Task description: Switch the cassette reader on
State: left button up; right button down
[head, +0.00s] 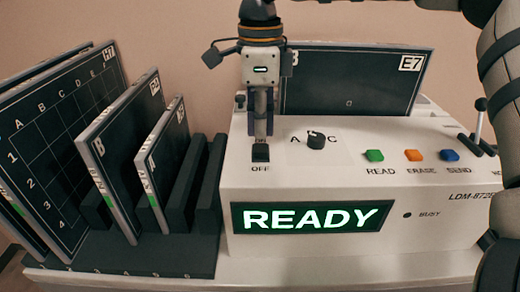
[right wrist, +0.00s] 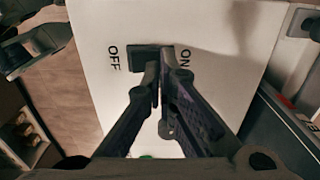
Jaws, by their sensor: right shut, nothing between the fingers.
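The cassette reader (head: 420,215) is a white box with a lit green READY display (head: 312,217). Its black ON/OFF rocker switch (head: 260,153) is on the top left, with OFF printed at its front. In the right wrist view the switch (right wrist: 146,57) lies between the OFF and ON labels. My right gripper (head: 261,132) points down, shut and empty, with its fingertips at or just above the ON side of the switch; I cannot tell whether they touch it. The fingers partly hide the switch and the ON label. My left gripper is not clearly in view.
A black cassette marked E7 (head: 350,85) stands in the reader's back. A dark rack (head: 150,255) with several upright cassettes is at left. A rotary knob (head: 315,140), READ (head: 374,155), ERASE (head: 413,155) and SEND (head: 450,155) buttons and a lever (head: 479,120) sit right of the switch.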

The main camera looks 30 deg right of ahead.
aim_at(261, 146)
jog(key=shift+r, duration=2.65)
